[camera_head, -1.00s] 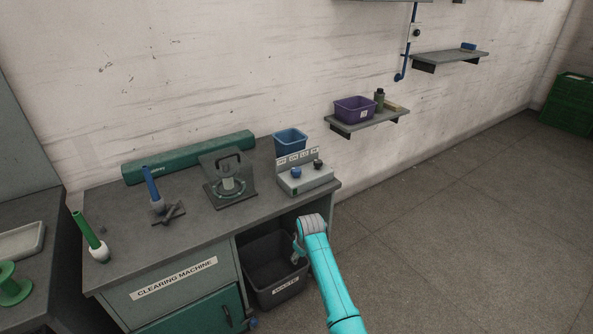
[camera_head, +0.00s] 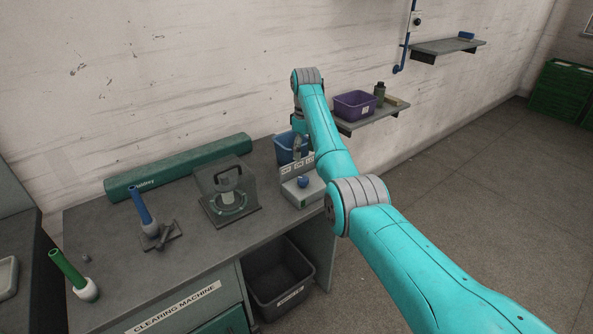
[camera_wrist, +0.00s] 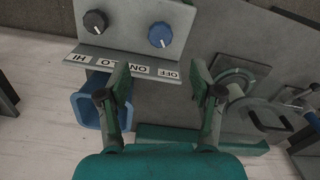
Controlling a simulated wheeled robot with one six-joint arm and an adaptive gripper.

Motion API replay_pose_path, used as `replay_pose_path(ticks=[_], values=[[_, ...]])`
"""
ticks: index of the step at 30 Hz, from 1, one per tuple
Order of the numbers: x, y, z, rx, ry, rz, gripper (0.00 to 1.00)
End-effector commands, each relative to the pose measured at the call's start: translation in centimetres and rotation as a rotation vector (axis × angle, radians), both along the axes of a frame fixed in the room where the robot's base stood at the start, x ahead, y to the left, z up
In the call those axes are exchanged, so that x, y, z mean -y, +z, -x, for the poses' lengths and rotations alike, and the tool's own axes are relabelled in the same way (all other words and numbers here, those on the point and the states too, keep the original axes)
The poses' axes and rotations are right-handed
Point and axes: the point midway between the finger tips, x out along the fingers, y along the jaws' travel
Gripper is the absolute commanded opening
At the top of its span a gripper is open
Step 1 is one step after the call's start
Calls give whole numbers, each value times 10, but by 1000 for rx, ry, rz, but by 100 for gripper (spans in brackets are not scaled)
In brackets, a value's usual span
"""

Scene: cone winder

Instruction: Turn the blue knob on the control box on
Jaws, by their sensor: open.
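The control box (camera_head: 297,199) stands at the right end of the grey workbench; it also shows in the wrist view (camera_wrist: 126,30). Its blue knob (camera_wrist: 160,35) has a white mark pointing down and slightly right, toward the OFF label (camera_wrist: 168,73). The ON label (camera_wrist: 140,67) is left of that. The blue knob also shows in the head view (camera_head: 303,181). A black knob (camera_wrist: 95,21) sits to its left in the wrist view; my arm hides it in the head view. My gripper (camera_wrist: 160,80) is open and empty, near the label strip, apart from the blue knob.
A blue bin (camera_head: 285,147) stands behind the box. A clearing fixture (camera_head: 228,196) is left of it on the bench. A purple bin (camera_head: 354,104) rests on a wall shelf to the right. A dark waste bin (camera_head: 278,283) sits below the bench.

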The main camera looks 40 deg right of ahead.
Motion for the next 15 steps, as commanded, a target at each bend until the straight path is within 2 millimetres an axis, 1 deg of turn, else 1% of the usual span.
replay_pose_path(ticks=[5, 15], values=[[0, -16, 1, -5, 0, -2, 65], [0, -75, 1, -3, 0, -1, 65]])
